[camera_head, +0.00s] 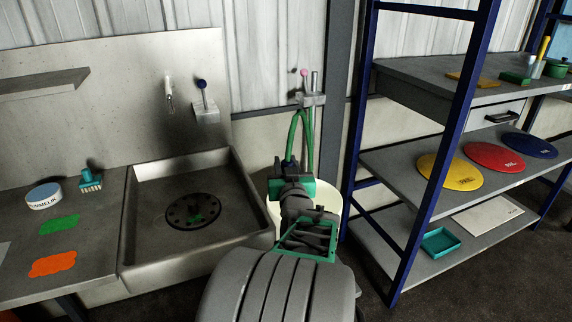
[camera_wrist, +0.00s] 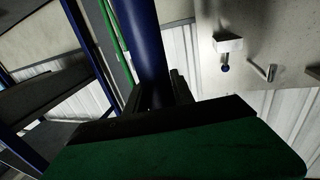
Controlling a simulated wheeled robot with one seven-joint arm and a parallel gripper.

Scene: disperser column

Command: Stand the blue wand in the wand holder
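My gripper (camera_head: 290,167) is shut on the blue wand, which stands out as a thick blue tube (camera_wrist: 143,40) between the dark fingers in the wrist view. In the head view only a small blue part shows, and my wrist hides the rest. A green hose (camera_head: 296,128) loops up just behind my gripper beside a grey upright pole (camera_head: 314,85). A light grey bracket (camera_head: 311,99) sits on that pole, with a pink-knobbed lever (camera_head: 304,73) above it. I cannot tell for sure which part is the wand holder. The wand appears apart from the bracket.
A steel sink (camera_head: 190,215) is at left, with a wall tap (camera_head: 169,95) and a blue-knobbed valve (camera_head: 203,88) above. A cream bin (camera_head: 328,196) stands behind my arm. The blue-framed shelf (camera_head: 440,160) is close on the right. A brush (camera_head: 90,180) lies on the counter.

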